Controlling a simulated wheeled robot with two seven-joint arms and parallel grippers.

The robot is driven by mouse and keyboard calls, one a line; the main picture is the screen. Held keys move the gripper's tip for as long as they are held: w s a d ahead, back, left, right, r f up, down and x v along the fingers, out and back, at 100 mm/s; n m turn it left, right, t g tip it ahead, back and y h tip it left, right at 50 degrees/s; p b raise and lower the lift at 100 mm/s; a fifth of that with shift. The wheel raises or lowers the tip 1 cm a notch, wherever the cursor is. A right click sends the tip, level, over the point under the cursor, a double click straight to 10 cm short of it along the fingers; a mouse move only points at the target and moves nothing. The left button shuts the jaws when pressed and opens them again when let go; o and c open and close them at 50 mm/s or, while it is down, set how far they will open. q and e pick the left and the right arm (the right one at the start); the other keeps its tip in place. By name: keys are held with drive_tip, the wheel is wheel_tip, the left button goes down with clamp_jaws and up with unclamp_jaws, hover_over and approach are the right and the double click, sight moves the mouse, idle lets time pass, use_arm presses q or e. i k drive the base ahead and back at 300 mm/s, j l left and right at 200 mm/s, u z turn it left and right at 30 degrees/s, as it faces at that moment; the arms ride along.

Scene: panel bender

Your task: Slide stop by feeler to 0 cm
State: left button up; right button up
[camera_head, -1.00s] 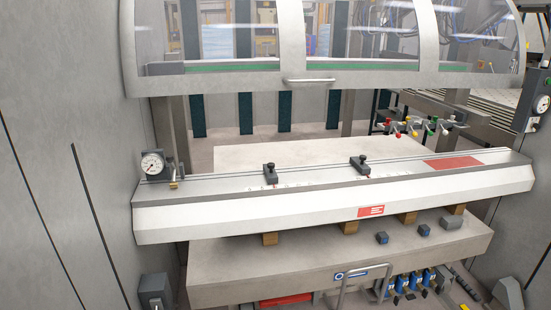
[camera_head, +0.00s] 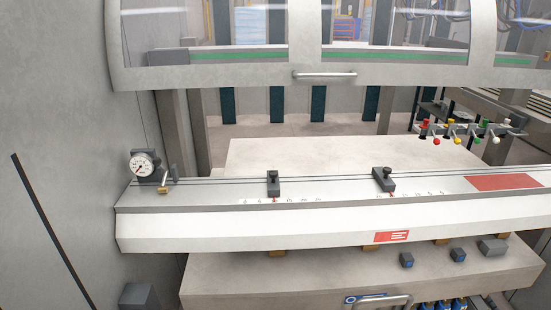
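Two dark sliding stops with upright knobs sit on the rail of the white bench beam. The left stop (camera_head: 274,184) is nearer the dial gauge, and the right stop (camera_head: 384,180) is further along to the right. Each has a red mark at its front edge beside a printed scale (camera_head: 415,193), too small to read. At the beam's left end is a round dial gauge (camera_head: 142,168) on a dark block, with a small brass-coloured tip (camera_head: 163,189) beside it. This may be the feeler; I cannot tell. Neither of my grippers shows in the view.
A glazed guard with a handle (camera_head: 325,74) hangs above the beam (camera_head: 250,228). A red plate (camera_head: 503,182) lies at the beam's right. Coloured knobs (camera_head: 457,132) stand behind it. Small blocks (camera_head: 458,255) rest on the lower ledge (camera_head: 230,282). A grey wall closes off the left.

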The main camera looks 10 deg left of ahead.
sight(273, 176)
drive_tip(key=i+j, duration=0.45)
drive_tip(key=j, duration=0.15)
drive_tip(key=i+j, duration=0.45)
drive_tip(key=j, duration=0.15)
drive_tip(key=k+l, duration=0.1)
